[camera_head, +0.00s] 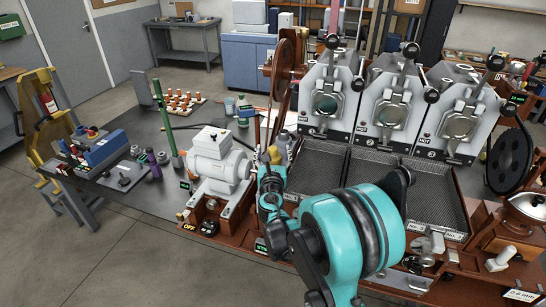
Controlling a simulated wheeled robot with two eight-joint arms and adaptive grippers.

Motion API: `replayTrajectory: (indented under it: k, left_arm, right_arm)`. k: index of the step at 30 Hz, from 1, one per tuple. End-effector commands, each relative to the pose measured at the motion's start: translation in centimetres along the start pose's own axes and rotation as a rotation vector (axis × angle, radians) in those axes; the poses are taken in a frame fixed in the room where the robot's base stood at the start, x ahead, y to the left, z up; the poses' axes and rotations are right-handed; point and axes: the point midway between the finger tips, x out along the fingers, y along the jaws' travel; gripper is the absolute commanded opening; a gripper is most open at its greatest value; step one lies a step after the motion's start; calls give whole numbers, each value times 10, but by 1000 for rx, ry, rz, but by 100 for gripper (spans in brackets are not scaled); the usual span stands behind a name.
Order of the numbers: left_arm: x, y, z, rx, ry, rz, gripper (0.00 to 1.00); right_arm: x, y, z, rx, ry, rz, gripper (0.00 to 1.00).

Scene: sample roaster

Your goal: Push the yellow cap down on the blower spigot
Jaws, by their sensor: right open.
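The blower appears to be the pale grey motor-like unit (218,162) on the wooden bench, left of the roaster trays. A small yellow piece (274,154), which looks like the yellow cap, shows just right of it. My right gripper (268,169) is at the end of the teal arm, close below the yellow piece. It is open, but its fingers are small and partly hidden by my own wrist. The spigot is hidden or too small to make out, so I cannot tell how the cap sits on it. My left gripper is out of view.
Three grey roaster heads (327,98) with levers stand behind dark mesh trays (317,170). A grey bottle (284,142) stands close behind the yellow piece. A black wheel (509,162) is at the right.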

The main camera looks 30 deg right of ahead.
Motion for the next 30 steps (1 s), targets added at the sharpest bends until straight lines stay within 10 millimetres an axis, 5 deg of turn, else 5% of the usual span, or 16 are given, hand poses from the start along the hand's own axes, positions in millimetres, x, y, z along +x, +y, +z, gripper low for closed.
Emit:
replayTrajectory:
  k: [1,7,19,30]
  left_arm:
    - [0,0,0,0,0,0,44]
    - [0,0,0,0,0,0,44]
    - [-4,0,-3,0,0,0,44]
    - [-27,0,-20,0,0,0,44]
  right_arm:
    - [0,0,0,0,0,0,70]
    - [0,0,0,0,0,0,17]
    - [-1,0,9,0,0,0,16]
    - [-1,0,82,0,0,0,16]
